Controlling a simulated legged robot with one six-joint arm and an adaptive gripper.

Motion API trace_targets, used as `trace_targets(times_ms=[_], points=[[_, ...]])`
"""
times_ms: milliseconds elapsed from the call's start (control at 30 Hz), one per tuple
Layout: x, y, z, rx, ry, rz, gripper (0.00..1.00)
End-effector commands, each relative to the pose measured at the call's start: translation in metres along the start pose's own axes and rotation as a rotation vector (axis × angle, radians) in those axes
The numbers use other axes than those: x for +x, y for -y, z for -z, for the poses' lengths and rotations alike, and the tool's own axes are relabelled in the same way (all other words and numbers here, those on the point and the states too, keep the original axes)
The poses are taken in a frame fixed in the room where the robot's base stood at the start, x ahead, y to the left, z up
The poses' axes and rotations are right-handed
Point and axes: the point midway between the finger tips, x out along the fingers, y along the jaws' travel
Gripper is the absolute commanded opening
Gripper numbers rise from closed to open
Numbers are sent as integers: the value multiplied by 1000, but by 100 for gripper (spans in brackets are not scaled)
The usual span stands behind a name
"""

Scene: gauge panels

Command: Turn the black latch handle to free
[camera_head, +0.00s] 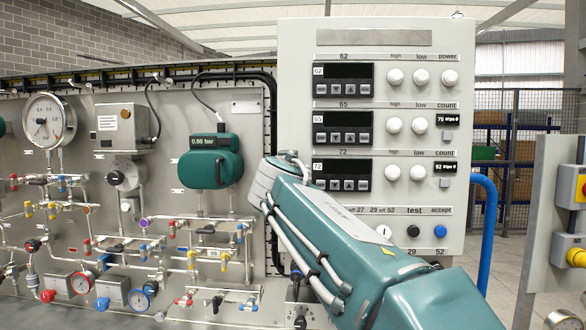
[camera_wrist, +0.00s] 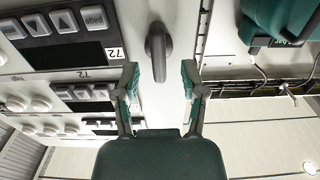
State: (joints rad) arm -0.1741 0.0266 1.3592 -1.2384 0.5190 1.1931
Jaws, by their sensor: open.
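The black latch handle (camera_wrist: 158,45) shows in the wrist view as a dark grey-black grip on the pale panel, its long side running up and down the picture. My gripper (camera_wrist: 160,76) is open. Its two fingers stand to either side below the handle, with clear gaps, and nothing is between them. The fingertips appear short of the handle; I cannot tell the exact depth. In the head view my arm covers the panel's lower left edge, and neither the handle nor the fingers can be made out.
The light grey control panel (camera_head: 440,110) carries displays, white knobs and buttons. A teal gauge box (camera_head: 210,161) with a 0.00 bar display hangs to its left, also seen in the wrist view (camera_wrist: 275,20). Pipes and valves fill the left board. A blue pipe (camera_head: 487,220) stands at right.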

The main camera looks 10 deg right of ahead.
Motion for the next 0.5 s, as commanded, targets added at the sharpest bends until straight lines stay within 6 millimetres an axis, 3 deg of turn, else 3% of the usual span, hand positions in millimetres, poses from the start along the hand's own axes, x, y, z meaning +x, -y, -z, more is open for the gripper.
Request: trace_targets(times_ms=[200, 500], points=[[25, 0, 0, -1, 0, -1, 54], [29, 0, 0, -1, 0, 0, 54]])
